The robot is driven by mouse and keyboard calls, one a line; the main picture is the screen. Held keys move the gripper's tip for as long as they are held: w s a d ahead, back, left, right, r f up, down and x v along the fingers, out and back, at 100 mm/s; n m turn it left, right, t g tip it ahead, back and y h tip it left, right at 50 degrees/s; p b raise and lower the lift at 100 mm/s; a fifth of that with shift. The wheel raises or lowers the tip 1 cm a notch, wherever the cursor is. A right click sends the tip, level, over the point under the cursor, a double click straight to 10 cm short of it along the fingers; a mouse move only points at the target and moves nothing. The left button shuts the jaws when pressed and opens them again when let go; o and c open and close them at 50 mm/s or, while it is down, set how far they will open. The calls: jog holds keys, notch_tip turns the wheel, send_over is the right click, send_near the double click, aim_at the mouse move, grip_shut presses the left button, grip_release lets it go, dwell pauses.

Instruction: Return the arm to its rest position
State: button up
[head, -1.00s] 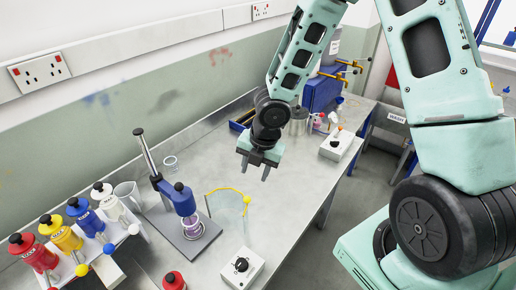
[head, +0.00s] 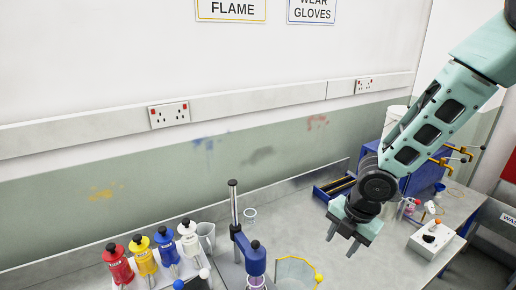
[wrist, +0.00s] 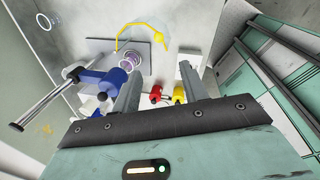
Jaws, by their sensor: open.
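My gripper (head: 343,240) is at the end of my green arm, above the bench to the right of the blue stand. Its two fingers point down and are apart, with nothing between them. In the wrist view my gripper (wrist: 162,92) shows both grey fingers spread, with the bench items beyond and below them. The gripper touches nothing that I can see.
The blue stand (head: 254,262) holds a purple-tinted vessel. Red, yellow, blue and white bottles (head: 144,256) stand in a rack at left. A white control box (head: 432,240) is at right. The wall (head: 180,60) is behind.

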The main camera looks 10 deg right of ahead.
jog(key=s+a+f+m+b, duration=0.2)
jog(key=s+a+m+b, duration=0.4)
jog(key=s+m+b, duration=0.3)
jog(key=s+a+f+m+g+b, duration=0.1)
jog(key=s+a+f+m+b, duration=0.2)
jog(key=s, duration=0.9)
jog(key=a+m+b, duration=0.3)
jog(key=m+b, duration=0.2)
jog(key=shift+a+m+g+h+b, duration=0.3)
jog(key=shift+a+m+b, duration=0.05)
jog(key=shift+m, duration=0.05)
